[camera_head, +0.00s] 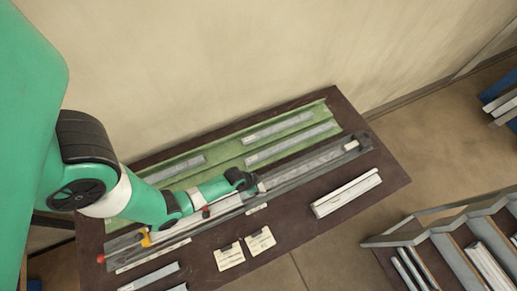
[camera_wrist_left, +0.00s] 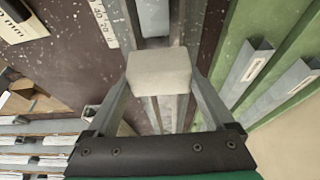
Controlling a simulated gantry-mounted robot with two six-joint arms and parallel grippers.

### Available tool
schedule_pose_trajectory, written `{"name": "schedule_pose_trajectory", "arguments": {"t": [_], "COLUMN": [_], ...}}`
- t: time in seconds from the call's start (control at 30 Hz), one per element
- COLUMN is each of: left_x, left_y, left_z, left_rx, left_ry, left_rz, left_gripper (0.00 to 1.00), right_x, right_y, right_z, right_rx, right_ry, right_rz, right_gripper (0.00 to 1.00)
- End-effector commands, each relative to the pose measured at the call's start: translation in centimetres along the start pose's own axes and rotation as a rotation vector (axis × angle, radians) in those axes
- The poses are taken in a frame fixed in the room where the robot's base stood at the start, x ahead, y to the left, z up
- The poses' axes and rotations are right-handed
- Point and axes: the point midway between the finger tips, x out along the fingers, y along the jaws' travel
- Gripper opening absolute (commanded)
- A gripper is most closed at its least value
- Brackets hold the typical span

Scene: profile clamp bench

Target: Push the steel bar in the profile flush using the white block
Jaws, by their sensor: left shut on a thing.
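The long grey profile (camera_head: 305,168) lies diagonally along the dark bench. My left gripper (camera_head: 255,187) is over its middle, pointing along it toward the far right end. In the left wrist view, the fingers of my left gripper (camera_wrist_left: 160,88) are shut on the white block (camera_wrist_left: 160,72). The block sits at the profile's channel. A light grey steel bar (camera_wrist_left: 153,17) lies in the channel ahead of the block, with a small gap seeming to separate them. The arm hides part of the profile in the head view. My right gripper is not in view.
A green tray (camera_head: 222,154) with several grey bars lies behind the profile. A white profile piece (camera_head: 346,194) and two labelled cards (camera_head: 229,257) (camera_head: 260,241) lie in front. A yellow clamp part (camera_head: 146,239) is at left. A stepped rack (camera_head: 440,236) stands at lower right.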

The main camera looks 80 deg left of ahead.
Motion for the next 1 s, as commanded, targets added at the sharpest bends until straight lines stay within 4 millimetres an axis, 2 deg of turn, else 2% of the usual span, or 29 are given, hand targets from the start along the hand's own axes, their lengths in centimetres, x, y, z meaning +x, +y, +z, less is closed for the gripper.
{"name": "schedule_pose_trajectory", "arguments": {"t": [0.03, 0.2, 0.57, 1.0], "left_x": [0.8, 1.2, 1.1, 0.4], "left_y": [0.0, 0.0, 0.0, 0.0], "left_z": [0.3, 0.4, 0.5, 2.1], "left_rx": [0.000, 0.000, 0.000, -0.001], "left_ry": [0.001, 0.002, 0.002, 0.001], "left_rz": [0.000, 0.000, 0.000, 0.000], "left_gripper": [0.24, 0.24, 0.24, 0.24], "right_x": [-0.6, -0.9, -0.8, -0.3], "right_y": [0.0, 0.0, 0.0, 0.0], "right_z": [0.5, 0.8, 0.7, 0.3], "right_rx": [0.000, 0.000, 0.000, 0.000], "right_ry": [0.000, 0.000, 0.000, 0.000], "right_rz": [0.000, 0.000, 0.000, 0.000], "right_gripper": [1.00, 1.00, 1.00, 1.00]}}
